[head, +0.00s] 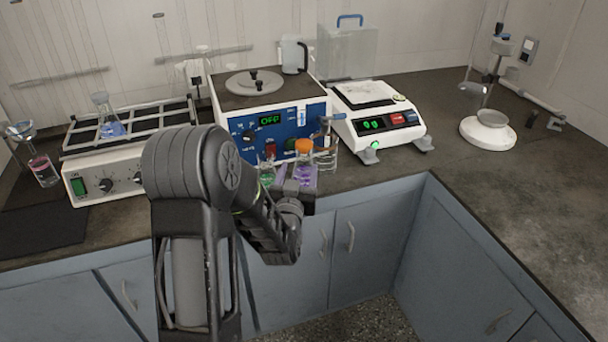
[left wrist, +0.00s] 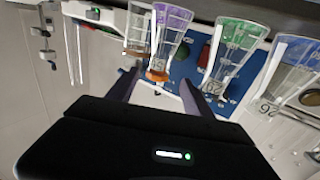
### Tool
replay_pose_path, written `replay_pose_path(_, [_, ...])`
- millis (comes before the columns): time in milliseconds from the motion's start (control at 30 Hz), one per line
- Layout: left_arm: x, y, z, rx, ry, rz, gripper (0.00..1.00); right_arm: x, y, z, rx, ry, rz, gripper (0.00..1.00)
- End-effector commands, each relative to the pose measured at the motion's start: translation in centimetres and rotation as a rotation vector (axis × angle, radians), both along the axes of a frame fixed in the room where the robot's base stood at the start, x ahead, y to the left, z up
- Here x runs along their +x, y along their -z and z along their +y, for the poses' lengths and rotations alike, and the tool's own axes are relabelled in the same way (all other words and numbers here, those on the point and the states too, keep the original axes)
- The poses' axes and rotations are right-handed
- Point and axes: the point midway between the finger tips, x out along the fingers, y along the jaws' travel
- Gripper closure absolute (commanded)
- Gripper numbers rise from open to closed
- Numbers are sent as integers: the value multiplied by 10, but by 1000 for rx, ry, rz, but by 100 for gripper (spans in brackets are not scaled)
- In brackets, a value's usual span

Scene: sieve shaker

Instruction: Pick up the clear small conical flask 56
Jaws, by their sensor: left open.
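A small conical flask with purple liquid and an orange top (head: 304,174) stands at the counter's front edge in the head view. It also shows upside down in the left wrist view (left wrist: 171,32), its orange top between my open fingers; contact cannot be told. My left gripper (head: 291,190) is open, partly hidden behind my own arm; its fingers also show in the left wrist view (left wrist: 158,88). A clear, seemingly empty flask (head: 325,153) stands to the right of the purple one, also seen in the wrist view (left wrist: 138,28). The number 56 cannot be read surely on any flask.
A green-liquid flask (head: 266,175) stands close to the left of the purple one. A balance (head: 383,133) stands to the right, a shaker (head: 110,177) to the left. The right counter (head: 520,190) has free room.

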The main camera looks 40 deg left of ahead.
Motion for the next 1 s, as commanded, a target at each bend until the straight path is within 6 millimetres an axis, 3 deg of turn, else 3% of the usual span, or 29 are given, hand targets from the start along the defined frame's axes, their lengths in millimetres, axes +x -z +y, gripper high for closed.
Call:
replay_pose_path(367, [22,1,10,-2,2,2,40,0,-5,0,0,0,0,64])
replay_pose_path(733, [27,1,13,-3,3,4,40,0,-7,0,0,1,0,64])
replay_pose_path(1000, [58,0,30,-2,2,4,40,0,-19,0,0,0,1,64])
